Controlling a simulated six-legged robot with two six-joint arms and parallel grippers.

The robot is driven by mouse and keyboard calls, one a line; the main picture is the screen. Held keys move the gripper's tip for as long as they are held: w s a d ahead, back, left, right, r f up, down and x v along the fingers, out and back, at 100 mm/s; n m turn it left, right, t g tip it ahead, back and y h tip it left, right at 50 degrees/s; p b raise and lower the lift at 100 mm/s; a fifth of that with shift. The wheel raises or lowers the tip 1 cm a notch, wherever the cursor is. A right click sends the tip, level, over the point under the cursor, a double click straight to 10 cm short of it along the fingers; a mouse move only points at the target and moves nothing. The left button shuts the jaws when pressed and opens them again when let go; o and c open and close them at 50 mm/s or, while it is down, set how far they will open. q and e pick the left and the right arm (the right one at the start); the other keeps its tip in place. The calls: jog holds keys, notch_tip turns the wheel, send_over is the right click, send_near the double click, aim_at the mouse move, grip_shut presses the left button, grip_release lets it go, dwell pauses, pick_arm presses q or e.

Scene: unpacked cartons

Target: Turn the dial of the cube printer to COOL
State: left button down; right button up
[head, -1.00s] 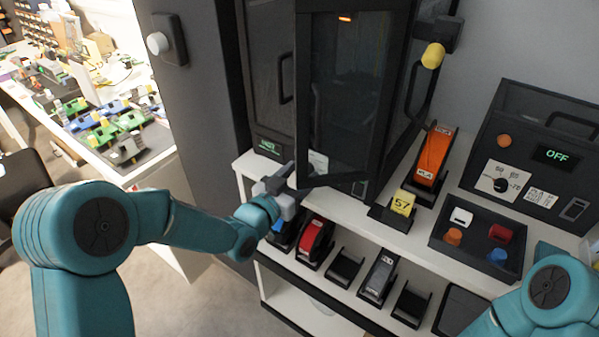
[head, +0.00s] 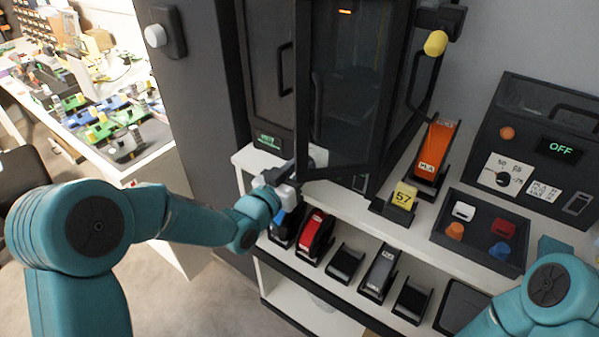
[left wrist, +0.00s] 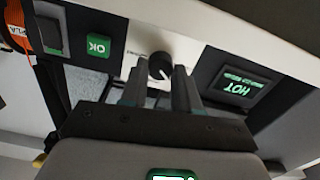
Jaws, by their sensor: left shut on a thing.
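The cube printer is the dark cabinet (head: 265,65) on the white bench, with a small green-lit display (head: 268,141) low on its front. In the left wrist view its display (left wrist: 240,88) reads HOT, seen tilted. The dark round dial (left wrist: 159,66) sits on a white plate between that display and a green OK button (left wrist: 97,46). My left gripper (head: 282,180) is at the printer's lower front; in the left wrist view its fingers (left wrist: 160,78) are shut on the dial, one on each side. The dial is hidden in the head view. My right gripper is out of view.
A dark glazed door panel (head: 345,95) stands just right of my left gripper. A dryer-like box reading OFF (head: 562,149), a tray of coloured pieces (head: 440,238), an orange spool holder (head: 437,150) and a yellow 57 tag (head: 404,197) are on the bench. Several holders fill the lower shelf.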

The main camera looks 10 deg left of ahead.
pick_arm(q)
jog(key=n+b, duration=0.3)
jog(key=n, duration=0.1)
jog(key=shift+f+b, duration=0.2)
jog(key=shift+b, duration=0.15)
jog(key=shift+r+n+b, duration=0.1)
jog(key=shift+n+b, duration=0.9)
jog(key=shift+n, duration=0.7)
jog(key=shift+a, duration=0.1)
jog(key=c, duration=0.8)
grip_release()
jog(key=b+v, duration=0.1)
jog(key=v, duration=1.5)
jog(key=shift+s, duration=0.2)
